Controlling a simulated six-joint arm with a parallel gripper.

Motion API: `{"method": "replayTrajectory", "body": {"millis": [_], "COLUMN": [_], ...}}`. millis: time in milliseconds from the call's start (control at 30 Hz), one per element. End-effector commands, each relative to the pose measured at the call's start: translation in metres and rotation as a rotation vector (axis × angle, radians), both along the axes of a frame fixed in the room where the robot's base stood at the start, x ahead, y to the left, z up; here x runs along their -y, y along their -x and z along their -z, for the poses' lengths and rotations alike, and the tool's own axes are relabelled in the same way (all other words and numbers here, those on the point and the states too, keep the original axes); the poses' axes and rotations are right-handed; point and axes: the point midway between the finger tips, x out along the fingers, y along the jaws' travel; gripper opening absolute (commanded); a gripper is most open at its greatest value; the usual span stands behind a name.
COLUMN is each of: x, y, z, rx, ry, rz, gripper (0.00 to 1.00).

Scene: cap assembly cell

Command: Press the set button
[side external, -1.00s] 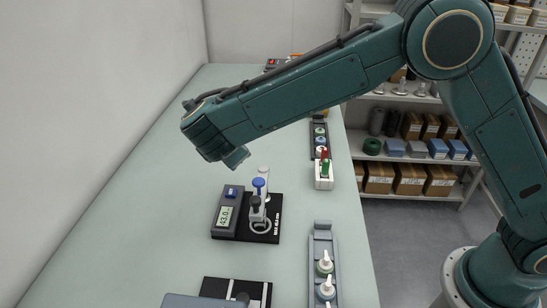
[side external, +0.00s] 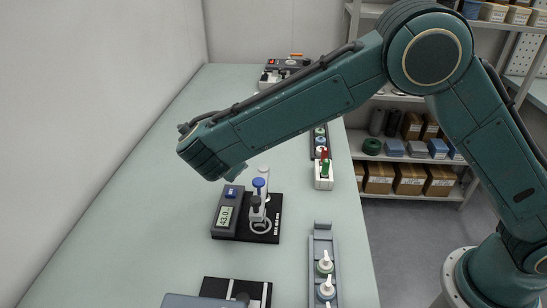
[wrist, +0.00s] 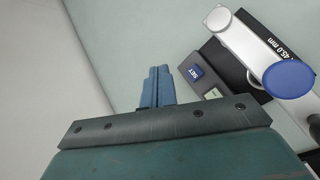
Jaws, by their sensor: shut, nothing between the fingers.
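The set button (wrist: 195,73) is a blue square key marked SET on a dark grey box. In the side external view the set button (side external: 231,192) sits at the far end of the readout box (side external: 223,217), above a display that reads about 43.0. My gripper (wrist: 158,72) is shut and empty in the wrist view, its blue fingertips a little left of the button in the picture and apart from it. In the side external view my arm's end hangs above and behind the box, and the fingers are hidden.
A stand with a blue knob (side external: 258,183) rises right beside the button, on a black base (side external: 273,232). A grey tray (side external: 313,253) with white-topped parts lies nearer the front. A white rack (side external: 323,183) stands at the right. The table left of the box is clear.

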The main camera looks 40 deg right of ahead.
Motion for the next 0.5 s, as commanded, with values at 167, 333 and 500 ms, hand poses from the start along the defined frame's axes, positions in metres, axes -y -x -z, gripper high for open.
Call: {"method": "replayTrajectory", "body": {"millis": [167, 333, 500], "x": [0.001, 0.0, 0.0], "y": [0.0, 0.0, 0.0], "z": [0.018, 0.037, 0.052], "rx": [-0.002, -0.003, -0.001], "ry": [0.003, 0.002, 0.002], "rz": [0.001, 0.001, 0.001], "gripper": [0.0, 0.0, 0.0]}}
